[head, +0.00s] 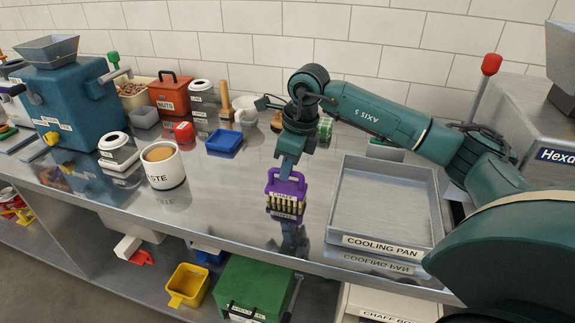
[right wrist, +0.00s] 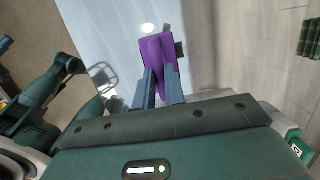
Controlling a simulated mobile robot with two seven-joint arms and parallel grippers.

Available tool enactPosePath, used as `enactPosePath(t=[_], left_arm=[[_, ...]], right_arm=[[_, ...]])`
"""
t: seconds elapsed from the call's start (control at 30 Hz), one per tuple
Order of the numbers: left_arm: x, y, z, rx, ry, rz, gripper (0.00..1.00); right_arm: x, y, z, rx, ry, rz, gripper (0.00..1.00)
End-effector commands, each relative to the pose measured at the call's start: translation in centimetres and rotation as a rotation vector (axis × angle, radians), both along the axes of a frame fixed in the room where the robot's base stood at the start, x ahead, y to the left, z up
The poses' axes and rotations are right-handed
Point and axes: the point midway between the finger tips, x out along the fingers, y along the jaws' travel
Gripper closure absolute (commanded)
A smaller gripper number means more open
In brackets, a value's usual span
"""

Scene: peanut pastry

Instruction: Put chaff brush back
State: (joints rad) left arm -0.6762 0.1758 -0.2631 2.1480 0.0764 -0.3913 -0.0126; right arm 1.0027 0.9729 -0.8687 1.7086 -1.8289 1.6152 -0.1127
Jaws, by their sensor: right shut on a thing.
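The chaff brush (head: 286,187) is purple with a CHAFF label and a row of pale bristles pointing down. It is upright at the front of the steel counter, left of the cooling pan. Its reflection shows close beneath it, and I cannot tell whether the bristles touch the counter. My right gripper (head: 287,168) points down from above and is shut on the brush's handle. In the right wrist view the purple brush (right wrist: 156,50) sits between the two fingers of the right gripper (right wrist: 159,80).
The grey cooling pan (head: 344,239) lies empty to the right. A white paste pot (head: 166,173), a blue tray (head: 224,149) and a blue machine (head: 75,105) stand to the left. A green bin (head: 255,286) and a yellow bin (head: 188,285) sit on the shelf below.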

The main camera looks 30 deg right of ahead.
Motion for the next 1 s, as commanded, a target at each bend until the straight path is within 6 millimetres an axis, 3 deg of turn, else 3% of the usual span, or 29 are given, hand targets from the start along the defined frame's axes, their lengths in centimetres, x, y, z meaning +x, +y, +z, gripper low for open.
enactPosePath(t=[0.07, 0.1, 0.4, 0.73, 1.0], left_arm=[[0.0, 0.0, -0.2, 0.001, 0.001, -0.001, 1.0], [0.0, 0.0, -0.1, 0.001, 0.001, -0.001, 1.0], [-0.1, 0.0, -0.2, 0.001, 0.003, -0.002, 1.0], [0.0, 0.0, -0.1, -0.006, 0.003, 0.002, 1.0], [0.0, 0.1, -0.2, -0.007, 0.002, 0.004, 1.0]], right_arm=[[0.0, 0.0, -0.2, 0.0, 0.0, 0.0, 1.0], [0.0, 0.0, -0.1, 0.0, 0.0, 0.0, 0.86], [0.0, 0.0, -0.1, 0.0, 0.0, 0.0, 0.63], [0.0, -0.1, 0.5, 0.0, -0.003, 0.0, 0.63], [-0.8, -0.8, 5.8, 0.0, -0.006, -0.001, 0.63]])
